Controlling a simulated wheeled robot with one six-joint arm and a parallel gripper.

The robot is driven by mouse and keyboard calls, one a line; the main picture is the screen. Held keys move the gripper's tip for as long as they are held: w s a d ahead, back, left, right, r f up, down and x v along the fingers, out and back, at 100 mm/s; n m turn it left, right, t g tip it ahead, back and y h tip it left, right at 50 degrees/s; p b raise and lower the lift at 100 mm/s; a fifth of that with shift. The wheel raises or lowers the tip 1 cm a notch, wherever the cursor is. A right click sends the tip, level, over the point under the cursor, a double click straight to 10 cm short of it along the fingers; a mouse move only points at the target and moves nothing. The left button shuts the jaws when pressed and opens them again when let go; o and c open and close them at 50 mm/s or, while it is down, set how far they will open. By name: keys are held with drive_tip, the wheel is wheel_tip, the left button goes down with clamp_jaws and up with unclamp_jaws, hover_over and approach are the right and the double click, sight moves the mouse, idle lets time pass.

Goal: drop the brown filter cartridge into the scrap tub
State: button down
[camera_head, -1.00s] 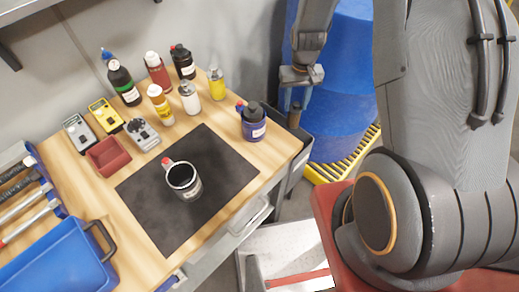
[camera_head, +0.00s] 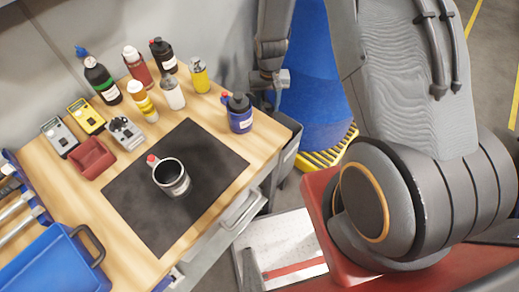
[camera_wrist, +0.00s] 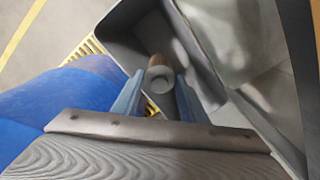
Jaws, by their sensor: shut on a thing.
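My gripper (camera_wrist: 159,84) is shut on the brown filter cartridge (camera_wrist: 156,61), which shows between its two blue fingers with a pale round end face toward the wrist camera. The scrap tub appears to be the dark grey open container (camera_wrist: 118,26) behind and around the cartridge in the wrist view. The cartridge appears over its opening; its height above the floor of the tub is unclear. In the head view the gripper (camera_head: 270,84) is beyond the bench's right end, by the grey tub (camera_head: 289,140). The cartridge is hardly visible there.
The wooden bench (camera_head: 75,193) holds several bottles, a mug (camera_head: 172,179) on a black mat (camera_head: 130,205), a red bin (camera_head: 92,157) and a blue tray (camera_head: 60,265). A blue barrel (camera_head: 318,85) stands on a yellow grate (camera_head: 322,159) behind the tub.

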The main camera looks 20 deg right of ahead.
drive_tip(key=c, duration=1)
unclamp_jaws()
drive_tip(key=shift+r+b, duration=0.9)
drive_tip(key=shift+r, duration=3)
drive_tip(key=shift+r, duration=0.1)
drive_tip(key=s+r+n+t, duration=0.1)
drive_tip(key=s+r, duration=1.6)
drive_tip(key=shift+n, duration=0.4)
